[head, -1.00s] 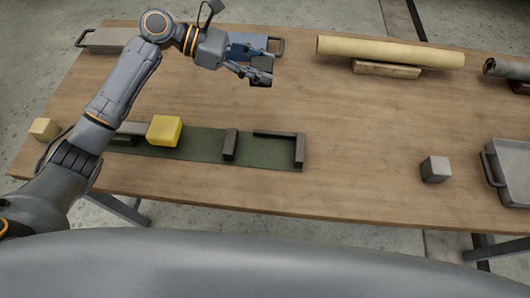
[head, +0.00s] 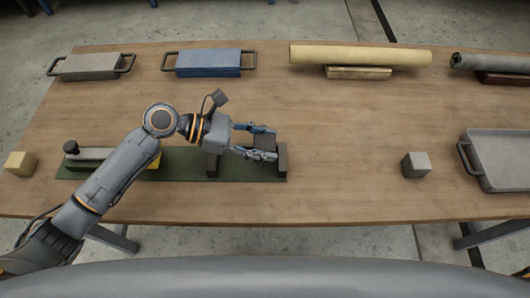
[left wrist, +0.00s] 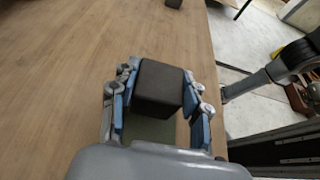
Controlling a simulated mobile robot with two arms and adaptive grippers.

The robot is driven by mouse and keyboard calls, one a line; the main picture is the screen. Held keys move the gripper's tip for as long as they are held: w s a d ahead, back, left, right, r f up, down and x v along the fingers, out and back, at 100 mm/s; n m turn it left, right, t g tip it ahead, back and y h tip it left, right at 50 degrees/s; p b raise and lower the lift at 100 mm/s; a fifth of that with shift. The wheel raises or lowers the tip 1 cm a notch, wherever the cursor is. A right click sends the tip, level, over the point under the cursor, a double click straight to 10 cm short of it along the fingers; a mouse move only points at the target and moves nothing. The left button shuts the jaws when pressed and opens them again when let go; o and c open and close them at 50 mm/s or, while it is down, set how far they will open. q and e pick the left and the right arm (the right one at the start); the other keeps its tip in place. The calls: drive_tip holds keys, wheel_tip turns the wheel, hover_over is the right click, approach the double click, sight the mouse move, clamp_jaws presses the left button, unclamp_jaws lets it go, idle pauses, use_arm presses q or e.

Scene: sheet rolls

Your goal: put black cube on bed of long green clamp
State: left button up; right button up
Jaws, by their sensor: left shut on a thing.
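My left gripper (head: 263,142) is shut on the black cube (head: 265,141), seen from above in the head view. In the left wrist view the cube (left wrist: 160,88) sits between the blue-padded fingers. The long green clamp (head: 190,162) lies along the near side of the table. The cube is over its right part, between a dark jaw (head: 212,165) and the dark end stop (head: 283,160). I cannot tell whether the cube touches the bed. A yellow cube (head: 155,161) on the clamp's left part is mostly hidden by my arm. My right gripper is out of view.
A pale cube (head: 20,163) stands left of the clamp and a grey cube (head: 416,165) to its right. A grey tray (head: 505,183) is at the right edge. A blue block with handles (head: 207,63) and a cream roll (head: 360,54) are at the back. The table's middle is clear.

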use_arm(q)
drive_tip(key=shift+s+d+f, duration=0.1)
drive_tip(key=shift+s+f, duration=0.15)
drive_tip(key=shift+f, duration=1.7)
drive_tip(key=shift+s+f, duration=0.1)
drive_tip(key=o, duration=1.3)
drive_tip(key=shift+o, duration=0.2)
drive_tip(key=v, duration=1.2)
drive_tip(key=shift+b, duration=0.35)
